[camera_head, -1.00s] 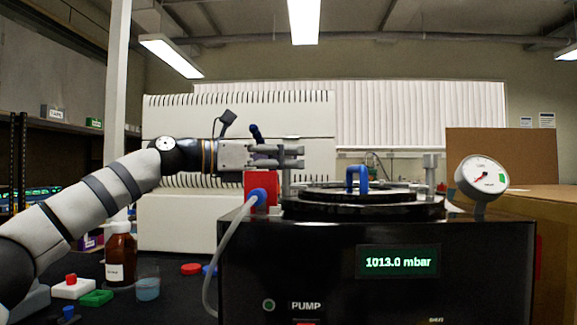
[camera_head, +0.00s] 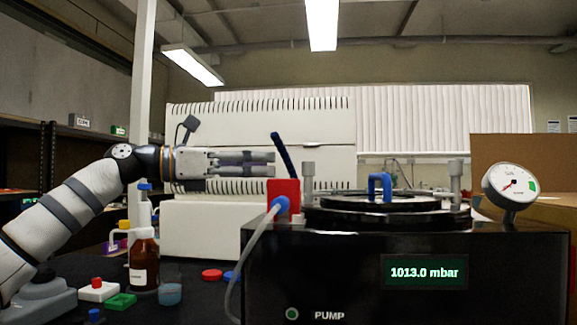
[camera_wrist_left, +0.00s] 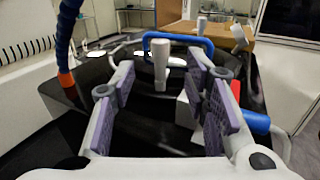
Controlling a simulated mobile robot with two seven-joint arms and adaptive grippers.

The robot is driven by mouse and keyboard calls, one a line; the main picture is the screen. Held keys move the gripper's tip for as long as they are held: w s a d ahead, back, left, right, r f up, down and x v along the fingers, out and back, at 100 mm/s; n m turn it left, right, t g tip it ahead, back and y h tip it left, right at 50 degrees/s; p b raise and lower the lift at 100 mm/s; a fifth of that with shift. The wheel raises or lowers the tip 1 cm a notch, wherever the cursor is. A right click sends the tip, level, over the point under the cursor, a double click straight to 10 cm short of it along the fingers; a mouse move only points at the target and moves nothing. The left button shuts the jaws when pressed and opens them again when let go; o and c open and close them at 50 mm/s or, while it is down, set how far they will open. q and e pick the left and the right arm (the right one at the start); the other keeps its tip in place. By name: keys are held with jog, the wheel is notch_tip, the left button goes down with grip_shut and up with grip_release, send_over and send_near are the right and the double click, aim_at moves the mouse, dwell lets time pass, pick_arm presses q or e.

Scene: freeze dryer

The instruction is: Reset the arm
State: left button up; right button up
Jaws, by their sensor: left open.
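My left arm comes in from the left in the head view. Its gripper (camera_head: 262,164) points right, level, above the left end of the black freeze dryer (camera_head: 330,262). In the left wrist view the gripper (camera_wrist_left: 166,98) has its two purple-padded fingers apart with nothing held between them. A grey post (camera_wrist_left: 160,62) on the dryer top and a blue handle (camera_wrist_left: 178,42) show beyond the fingers. In the head view the blue handle (camera_head: 380,186) stands on the round black lid. My right gripper is not in view.
A red block (camera_head: 283,190) with a hose is at the dryer's left corner. A dial gauge (camera_head: 511,186) stands at the right. A brown bottle (camera_head: 144,262), a small beaker (camera_head: 170,292) and coloured caps are on the dark bench below my left arm.

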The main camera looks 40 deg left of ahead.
pick_arm(q)
jog(key=shift+v, duration=0.8)
jog(key=shift+r, duration=0.1)
